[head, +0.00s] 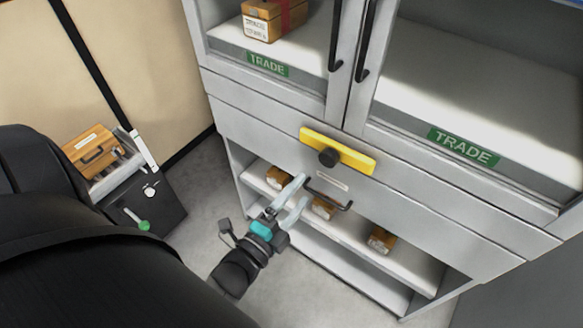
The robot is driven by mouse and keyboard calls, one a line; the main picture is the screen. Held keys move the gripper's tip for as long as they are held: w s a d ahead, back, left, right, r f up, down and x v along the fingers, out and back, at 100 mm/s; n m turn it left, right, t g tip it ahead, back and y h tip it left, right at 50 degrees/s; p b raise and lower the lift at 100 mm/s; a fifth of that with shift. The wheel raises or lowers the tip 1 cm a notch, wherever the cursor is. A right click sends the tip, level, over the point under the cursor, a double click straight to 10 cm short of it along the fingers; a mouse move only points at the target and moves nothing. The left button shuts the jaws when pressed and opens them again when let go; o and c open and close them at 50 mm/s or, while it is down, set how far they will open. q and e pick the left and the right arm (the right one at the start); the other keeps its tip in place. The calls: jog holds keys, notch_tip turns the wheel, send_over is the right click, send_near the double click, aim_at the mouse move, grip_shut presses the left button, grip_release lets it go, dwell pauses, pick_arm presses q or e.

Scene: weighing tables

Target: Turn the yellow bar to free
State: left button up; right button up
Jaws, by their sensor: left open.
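The yellow bar (352,157) with a dark round knob (328,157) at its left part sits on the front of a grey cabinet (408,179), just below the two upper doors. It slopes down to the right, along the cabinet's front, and spans the area below the meeting line of the doors. My left gripper (303,190) is open and empty, in front of the cabinet. In the picture it is below and left of the yellow bar, apart from it, close to a dark drawer handle (328,196). My right gripper is not in view.
Green TRADE labels (464,146) mark the upper shelves behind doors with long dark handles (366,42). Several wooden boxes (381,240) stand on the lower open shelf. At left, a dark stand (150,198) holds a tray with a wooden case (90,150). Grey floor lies between.

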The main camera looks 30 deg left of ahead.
pick_arm(q)
jog(key=shift+s, duration=1.05)
jog(key=shift+f, duration=0.1)
jog(key=s+d+f+n+g+b, duration=0.1)
jog(key=s+f+n+g, duration=0.2)
jog(key=f, duration=0.7)
jog(key=s+d+f+n+g+b, duration=0.1)
jog(key=s+d+f+n+g, duration=0.15)
jog(key=f, duration=0.75)
jog(key=s+d+f+n+g+b, duration=0.1)
jog(key=s+f+n+g, duration=0.3)
jog(key=f, duration=0.6)
jog(key=s+a+f+n+g, duration=0.1)
jog(key=s+f+g, duration=0.3)
jog(key=s, duration=0.5)
jog(key=s+a+f+n+g+b, duration=0.1)
jog(key=s+a+f+n+g, duration=0.1)
jog(key=s+f+n+g, duration=0.2)
jog(key=s+f, duration=0.3)
jog(key=s, duration=0.2)
jog(key=shift+a+f+y, duration=0.2)
jog(key=shift+f+y, duration=0.1)
jog(key=shift+c, duration=0.3)
